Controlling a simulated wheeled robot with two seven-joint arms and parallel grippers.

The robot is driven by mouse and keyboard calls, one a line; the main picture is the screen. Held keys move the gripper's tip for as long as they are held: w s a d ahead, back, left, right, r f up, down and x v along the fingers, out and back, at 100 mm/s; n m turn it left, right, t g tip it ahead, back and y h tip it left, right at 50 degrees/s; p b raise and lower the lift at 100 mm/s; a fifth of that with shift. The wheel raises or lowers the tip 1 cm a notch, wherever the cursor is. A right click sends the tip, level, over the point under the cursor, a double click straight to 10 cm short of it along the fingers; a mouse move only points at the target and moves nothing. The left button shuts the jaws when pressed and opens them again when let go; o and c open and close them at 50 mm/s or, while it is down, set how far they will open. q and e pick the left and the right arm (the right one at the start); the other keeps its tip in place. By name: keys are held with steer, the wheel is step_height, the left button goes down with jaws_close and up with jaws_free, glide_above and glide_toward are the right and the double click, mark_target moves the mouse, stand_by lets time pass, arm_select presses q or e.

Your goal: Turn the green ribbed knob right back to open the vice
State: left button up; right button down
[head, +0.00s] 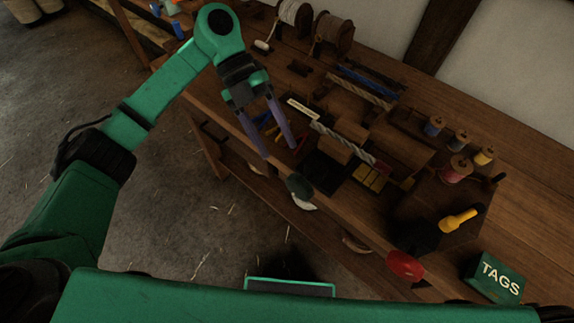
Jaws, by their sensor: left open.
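The green ribbed knob (299,186) is a small dark green round piece at the front edge of the workbench. My left gripper (279,151) has two purple-grey fingers that are spread apart, with nothing between them. In the picture its fingertips are just above and left of the knob, and I see a gap between them and it. The vice behind the knob is dark and hard to make out, so I cannot tell how far its jaws are apart. My right gripper is not in view.
A red round knob (405,266) sits farther right along the front edge. The bench holds thread spools (455,168), a yellow-handled tool (458,220), a green TAGS box (495,279), rope reels (333,33) and wooden blocks (330,145). The floor (180,230) in front looks open.

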mark_target(300, 180)
arm_select(q)
steer(key=s+d+r+m+t+y, duration=0.2)
steer(key=d+m+t+y, duration=0.1)
steer(key=m, duration=1)
steer(key=s+d+r+m+t+y, duration=0.2)
steer(key=s+d+m+t+y, duration=0.1)
steer(key=m, duration=1)
steer(key=f+p, duration=0.1)
steer(key=f, duration=0.3)
steer(key=f+p, duration=0.1)
steer(key=f, duration=0.4)
steer(key=f+p, duration=0.1)
steer(key=f, duration=0.3)
steer(key=shift+w+a+f+p, duration=0.15)
steer(key=shift+w+f+p, duration=0.1)
steer(key=shift+f+p, duration=0.15)
steer(key=shift+f, duration=0.35)
jaws_close()
